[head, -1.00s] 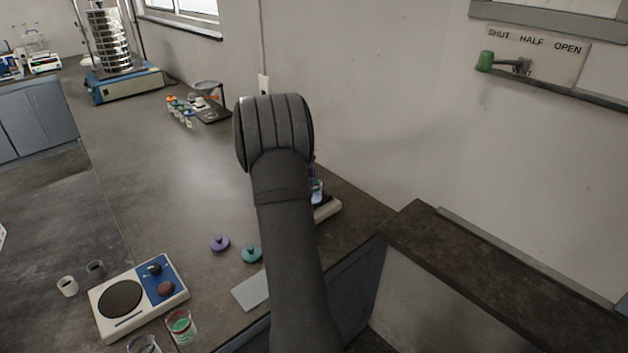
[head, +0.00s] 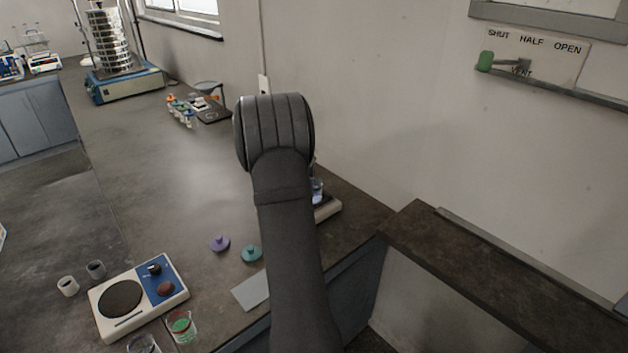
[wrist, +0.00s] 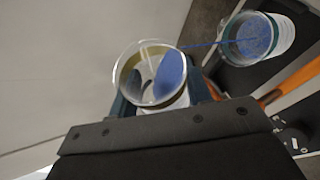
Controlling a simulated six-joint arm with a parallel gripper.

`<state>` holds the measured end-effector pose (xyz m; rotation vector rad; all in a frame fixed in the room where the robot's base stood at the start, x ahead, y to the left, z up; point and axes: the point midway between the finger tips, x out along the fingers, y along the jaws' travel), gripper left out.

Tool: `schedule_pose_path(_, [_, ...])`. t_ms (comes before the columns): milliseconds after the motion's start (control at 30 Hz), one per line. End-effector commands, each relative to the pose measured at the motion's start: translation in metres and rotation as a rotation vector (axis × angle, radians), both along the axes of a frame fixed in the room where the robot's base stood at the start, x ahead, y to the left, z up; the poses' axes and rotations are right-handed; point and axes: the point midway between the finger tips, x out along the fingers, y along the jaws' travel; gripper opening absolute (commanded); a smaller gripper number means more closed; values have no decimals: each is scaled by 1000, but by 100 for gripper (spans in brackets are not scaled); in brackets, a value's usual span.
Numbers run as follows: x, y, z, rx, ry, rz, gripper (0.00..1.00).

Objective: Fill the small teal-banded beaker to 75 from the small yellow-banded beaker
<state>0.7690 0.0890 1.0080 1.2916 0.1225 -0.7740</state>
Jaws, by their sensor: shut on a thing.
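In the wrist view my gripper (wrist: 160,98) is shut on a small beaker with a yellowish band (wrist: 128,75). This beaker is tilted and has blue liquid inside, towards its right side. A thin blue stream runs from its rim to the teal-banded beaker (wrist: 284,34), which stands at upper right with blue liquid in it. The two beakers are apart. I cannot read the level against the marks. In the head view the receiving beaker (head: 317,186) shows partly behind my arm, on a pale device (head: 328,208). My gripper's fingers are hidden there.
A purple lid (head: 219,243) and a teal lid (head: 251,253) lie on the bench left of my arm. A blue-and-white plate device (head: 138,296) stands front left, beside a beaker with red and green (head: 181,326). The wall is close behind on the right. The bench middle is clear.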

Motion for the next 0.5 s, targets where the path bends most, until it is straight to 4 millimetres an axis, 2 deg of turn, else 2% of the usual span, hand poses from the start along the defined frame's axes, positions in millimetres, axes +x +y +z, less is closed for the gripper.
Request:
schedule_pose_path(100, [1,2,-7,-108,99,1,20])
schedule_pose_path(200, [1,1,2,-195,175,1,20])
schedule_pose_path(267, [1,1,0,-229,209,2,20])
schedule_pose_path(500, [1,1,-2,-257,234,2,20])
